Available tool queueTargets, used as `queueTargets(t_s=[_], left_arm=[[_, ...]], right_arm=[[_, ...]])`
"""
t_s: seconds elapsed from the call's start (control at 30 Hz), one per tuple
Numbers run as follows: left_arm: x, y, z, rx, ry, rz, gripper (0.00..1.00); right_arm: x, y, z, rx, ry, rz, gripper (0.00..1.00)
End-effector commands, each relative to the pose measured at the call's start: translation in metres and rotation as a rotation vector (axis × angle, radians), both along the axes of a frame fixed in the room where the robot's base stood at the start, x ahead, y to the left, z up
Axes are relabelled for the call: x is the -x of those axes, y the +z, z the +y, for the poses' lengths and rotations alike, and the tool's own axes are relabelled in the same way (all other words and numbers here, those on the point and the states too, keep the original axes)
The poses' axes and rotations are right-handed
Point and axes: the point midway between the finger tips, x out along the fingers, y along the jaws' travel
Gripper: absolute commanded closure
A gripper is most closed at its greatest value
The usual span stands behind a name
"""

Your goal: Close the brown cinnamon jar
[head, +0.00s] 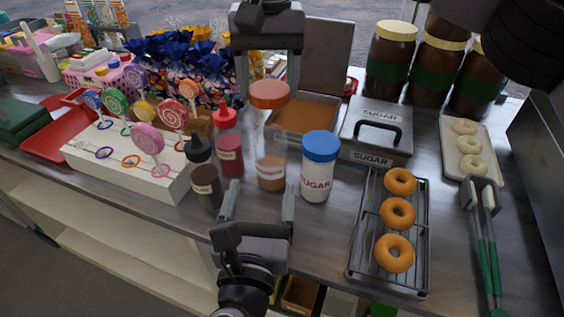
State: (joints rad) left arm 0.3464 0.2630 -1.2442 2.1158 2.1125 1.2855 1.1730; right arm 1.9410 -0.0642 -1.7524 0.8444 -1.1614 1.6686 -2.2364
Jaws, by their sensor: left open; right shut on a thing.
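The cinnamon jar (271,172) is clear, with brown powder low inside and a label. It stands upright on the counter between a red bottle and the sugar jar. An orange-brown lid (269,95) is above it, held between the fingers of my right gripper (269,82), which comes from the back. The lid looks roughly lined up over the jar's mouth; I cannot tell whether they touch. My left gripper (258,205) is open and empty in front of the jar, fingers pointing toward it, one to each side in the picture.
The blue-lidded sugar jar (318,182) stands close on the right. A red bottle (229,150) and a dark bottle (204,178) stand close on the left. A doughnut rack (361,250) and a lollipop stand (135,172) flank the area.

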Motion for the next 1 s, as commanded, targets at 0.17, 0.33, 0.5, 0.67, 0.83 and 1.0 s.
queueTargets(t_s=[0.17, 0.33, 0.5, 0.67, 0.83, 1.0], left_arm=[[0.001, -0.003, -0.001, 0.011, -0.002, 0.02, 0.24], [0.001, -0.003, -0.001, 0.011, -0.002, 0.02, 0.24], [-0.003, -0.003, -0.001, 0.009, -0.002, 0.017, 0.24], [-0.019, -0.002, -0.004, 0.007, -0.002, 0.014, 0.24], [-0.048, -0.002, -0.007, 0.005, -0.001, 0.013, 0.24], [-0.077, -0.002, -0.011, 0.006, -0.002, 0.013, 0.24]], right_arm=[[0.0, 0.0, 0.001, 0.0, 0.014, 0.0, 0.62], [0.0, 0.0, 0.001, 0.0, 0.014, 0.0, 0.62], [0.0, 0.0, 0.001, 0.0, 0.013, 0.0, 0.62], [0.0, 0.0, 0.001, 0.0, 0.013, 0.0, 0.62], [0.0, 0.0, 0.001, 0.0, 0.012, 0.0, 0.62], [0.0, 0.0, 0.001, 0.0, 0.012, 0.0, 0.62]])
